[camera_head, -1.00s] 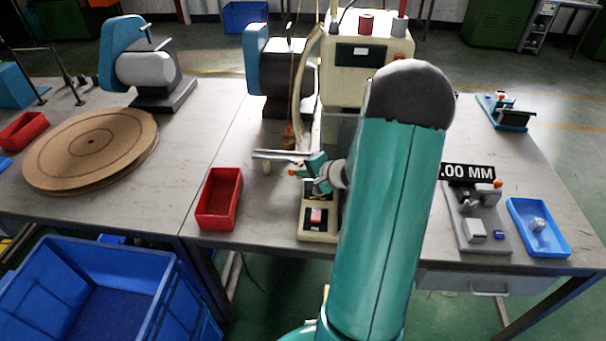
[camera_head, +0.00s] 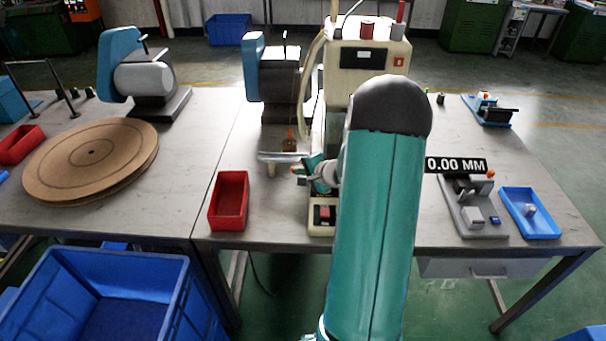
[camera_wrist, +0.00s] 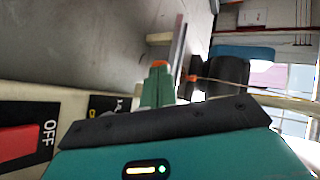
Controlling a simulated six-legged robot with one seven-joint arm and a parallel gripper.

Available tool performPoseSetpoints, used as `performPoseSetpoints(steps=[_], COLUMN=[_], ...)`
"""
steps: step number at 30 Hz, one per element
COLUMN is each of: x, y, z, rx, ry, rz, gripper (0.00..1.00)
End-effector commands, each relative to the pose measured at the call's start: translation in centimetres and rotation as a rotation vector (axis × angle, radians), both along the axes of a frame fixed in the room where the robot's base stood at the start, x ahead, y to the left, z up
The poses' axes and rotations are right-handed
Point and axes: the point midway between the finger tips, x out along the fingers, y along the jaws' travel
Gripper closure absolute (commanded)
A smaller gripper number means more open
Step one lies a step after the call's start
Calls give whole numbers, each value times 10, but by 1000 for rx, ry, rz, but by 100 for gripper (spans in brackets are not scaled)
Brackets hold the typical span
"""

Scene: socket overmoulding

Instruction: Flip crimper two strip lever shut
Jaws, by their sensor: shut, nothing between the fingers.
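The beige crimper (camera_head: 368,60) stands at the middle of the table, with its lower front partly hidden behind my arm. A flat silver bar (camera_head: 280,157), possibly the strip lever, sticks out level to the left of it. My gripper (camera_head: 300,169) is shut and empty at the right end of this bar. A red switch (camera_wrist: 25,142) marked OFF shows at the lower left there.
A red bin (camera_head: 229,203) stands left of the crimper's base. A blue-and-black machine (camera_head: 278,80) stands behind the bar. To the right are a grey gauge fixture (camera_head: 478,215) and a blue tray (camera_head: 530,212). The table between bin and cardboard disc (camera_head: 92,160) is clear.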

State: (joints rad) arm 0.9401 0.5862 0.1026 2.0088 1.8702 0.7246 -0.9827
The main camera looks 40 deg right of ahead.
Motion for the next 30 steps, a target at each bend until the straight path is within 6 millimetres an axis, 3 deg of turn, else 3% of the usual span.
performPoseSetpoints(steps=[13,30], x=[23,14], y=[10,0], z=[0,0], rx=[0,-1], ry=[0,0], rz=[8,5], gripper=[100,100])
